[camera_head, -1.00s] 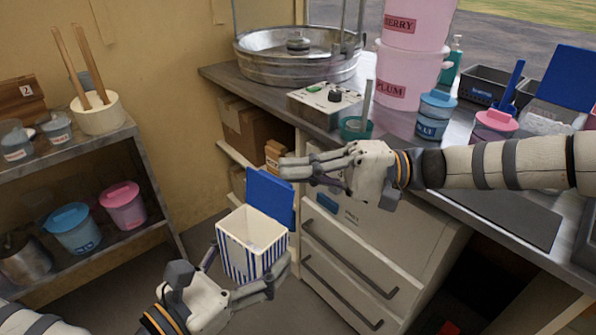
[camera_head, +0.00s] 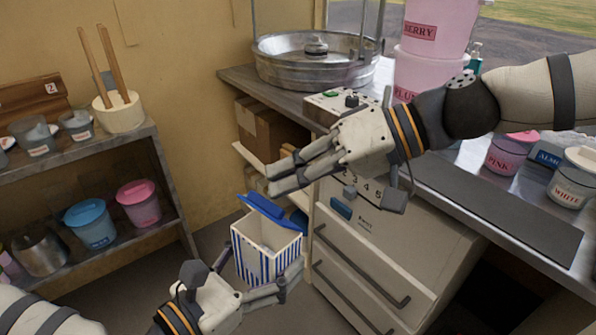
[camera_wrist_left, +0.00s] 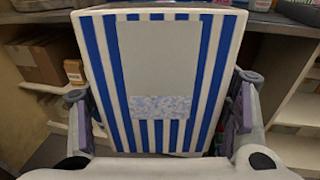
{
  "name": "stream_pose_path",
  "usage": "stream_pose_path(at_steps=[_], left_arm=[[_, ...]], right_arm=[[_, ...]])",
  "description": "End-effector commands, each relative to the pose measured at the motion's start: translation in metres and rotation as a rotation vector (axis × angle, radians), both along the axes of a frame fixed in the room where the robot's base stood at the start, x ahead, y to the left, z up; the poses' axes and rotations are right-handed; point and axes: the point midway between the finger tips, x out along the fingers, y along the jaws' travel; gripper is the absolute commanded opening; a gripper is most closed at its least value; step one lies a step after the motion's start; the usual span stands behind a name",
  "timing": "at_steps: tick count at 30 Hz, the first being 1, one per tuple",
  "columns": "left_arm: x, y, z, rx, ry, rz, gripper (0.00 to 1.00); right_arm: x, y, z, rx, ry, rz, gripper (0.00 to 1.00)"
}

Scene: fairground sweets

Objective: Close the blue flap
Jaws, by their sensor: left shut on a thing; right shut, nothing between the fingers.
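A white box with blue stripes (camera_head: 266,257) is held upright in my left gripper (camera_head: 243,283), with a finger on each side. Its blue flap (camera_head: 263,208) is tilted over the back of the opening, and part of the pale inside still shows below it. In the left wrist view the striped box (camera_wrist_left: 160,65) fills the middle between the two fingers, with a pale panel on its face; the flap is hidden there. My right gripper (camera_head: 284,178) is shut and empty, with its fingertips just above the flap. I cannot tell whether they touch it.
A drawer cabinet (camera_head: 365,275) stands right of the box, under the counter (camera_head: 480,200). A shelf with tubs (camera_head: 92,225) is at the left. Cardboard boxes (camera_head: 262,130) sit on a low shelf behind. A metal bowl (camera_head: 312,75) stands on the counter.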

Motion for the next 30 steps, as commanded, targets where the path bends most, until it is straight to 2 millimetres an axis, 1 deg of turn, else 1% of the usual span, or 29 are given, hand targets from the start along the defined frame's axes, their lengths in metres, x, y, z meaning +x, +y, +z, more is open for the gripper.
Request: stream_pose_path(at_steps=[3,5,18,30], left_arm=[[0.000,0.000,0.000,-0.001,-0.001,0.000,0.49],[0.000,0.000,0.000,-0.001,-0.001,0.000,0.49],[0.000,0.000,0.000,0.000,0.000,0.000,0.49],[0.000,0.000,0.000,-0.001,-0.001,0.000,0.49]], right_arm=[[-0.007,0.006,0.001,-0.060,-0.073,0.004,0.00],[-0.010,0.008,0.000,-0.069,-0.083,0.003,0.00],[-0.031,0.026,-0.007,-0.066,-0.079,0.002,0.00],[-0.041,0.034,-0.014,-0.066,-0.079,0.002,0.00]])
